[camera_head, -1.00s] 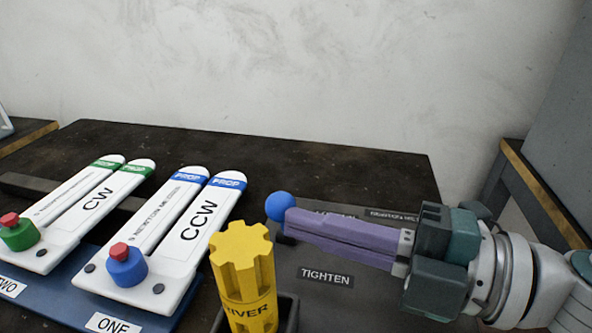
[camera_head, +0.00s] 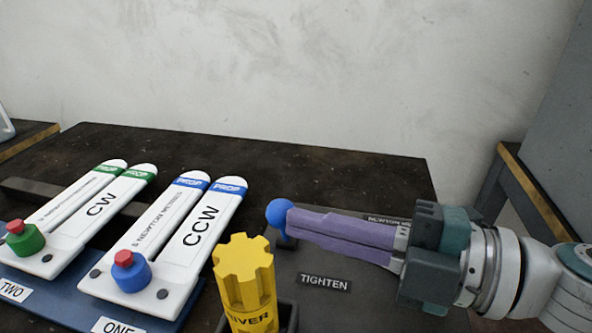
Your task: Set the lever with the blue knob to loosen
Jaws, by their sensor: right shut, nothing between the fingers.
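The blue knob (camera_head: 279,213) of the lever shows at the tips of my right gripper (camera_head: 290,222). A TIGHTEN label (camera_head: 325,282) lies on the dark grey panel (camera_head: 350,310) in front of the fingers. My left gripper is not in view.
A yellow fluted driver (camera_head: 246,285) stands in a dark holder left of the panel. Further left, white CCW (camera_head: 200,228) and CW (camera_head: 100,205) propeller holders sit on a blue base. The dark table behind is clear up to the wall.

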